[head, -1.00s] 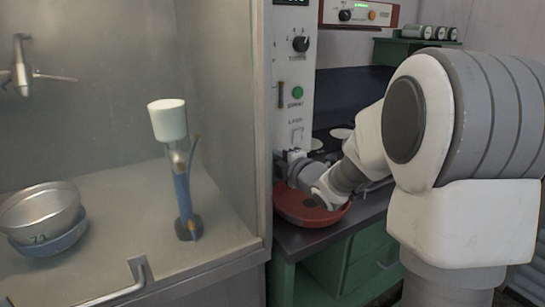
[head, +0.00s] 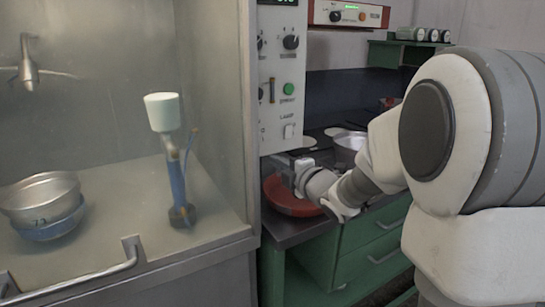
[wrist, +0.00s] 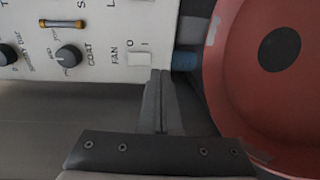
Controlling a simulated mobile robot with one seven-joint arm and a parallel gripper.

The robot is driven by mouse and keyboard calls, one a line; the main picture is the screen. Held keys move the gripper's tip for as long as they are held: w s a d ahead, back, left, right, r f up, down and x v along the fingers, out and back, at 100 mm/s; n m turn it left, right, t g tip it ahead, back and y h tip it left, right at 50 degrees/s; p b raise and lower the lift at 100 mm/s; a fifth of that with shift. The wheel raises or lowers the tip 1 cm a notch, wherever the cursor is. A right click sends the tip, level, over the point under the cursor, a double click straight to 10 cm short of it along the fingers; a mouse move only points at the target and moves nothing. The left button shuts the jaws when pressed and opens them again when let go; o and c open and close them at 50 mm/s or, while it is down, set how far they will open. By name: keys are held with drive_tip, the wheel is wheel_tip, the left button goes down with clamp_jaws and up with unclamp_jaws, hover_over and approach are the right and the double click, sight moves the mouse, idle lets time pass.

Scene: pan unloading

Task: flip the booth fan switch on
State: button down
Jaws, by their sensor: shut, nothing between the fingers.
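In the wrist view, the white control panel fills the top left and appears turned sideways. The fan switch (wrist: 138,59) is a small white rocker beside the word FAN, with O and I marks next to it. My gripper (wrist: 160,73) is shut and empty, its fingertips just below and right of the switch in the picture. I cannot tell whether they touch it or which way the rocker is tipped. In the head view, the panel (head: 268,70) stands at the booth's right edge, my gripper (head: 300,168) is low beside it, and the fan switch cannot be made out.
A red pan (head: 280,195) lies on the dark counter under my wrist; it also fills the right of the wrist view (wrist: 235,85). A grey pot (head: 350,146) stands behind my arm. The booth's glass side (head: 215,90) is to the left. Panel knobs (wrist: 68,56) sit near the switch.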

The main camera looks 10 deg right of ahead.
drive_tip(key=v, duration=0.3)
drive_tip(key=f+v, duration=0.1)
drive_tip(key=v, duration=0.2)
drive_tip(key=shift+s+d+f, duration=0.1)
drive_tip(key=shift+s+f, duration=0.1)
drive_tip(key=shift+s, duration=0.05)
drive_tip(key=shift+s+d+r+m+h, duration=0.15)
drive_tip(key=shift+d+r+m+h, duration=0.2)
drive_tip(key=shift+m+h, duration=0.35)
drive_tip(key=s+m+h, duration=0.1)
drive_tip(key=m, duration=0.1)
drive_tip(key=s+d+m+g+h, duration=0.1)
drive_tip(key=m, duration=0.1)
drive_tip(key=s+d+m+h, duration=0.1)
drive_tip(key=m, duration=0.1)
drive_tip(key=shift+s+d+r+g+h, duration=0.1)
drive_tip(key=shift+r+g+h, duration=0.3)
drive_tip(key=s+a+f+m+g, duration=0.2)
drive_tip(key=s+a+m+g, duration=0.15)
drive_tip(key=s+m, duration=0.6)
drive_tip(key=s+a+f+m+g, duration=0.25)
drive_tip(key=s+m+g, duration=0.25)
drive_tip(key=s, duration=1)
wheel_tip(320, 180, up, 19)
drive_tip(key=p, duration=1.9)
drive_tip(key=shift+w, duration=0.3)
drive_tip(key=shift+d, duration=0.1)
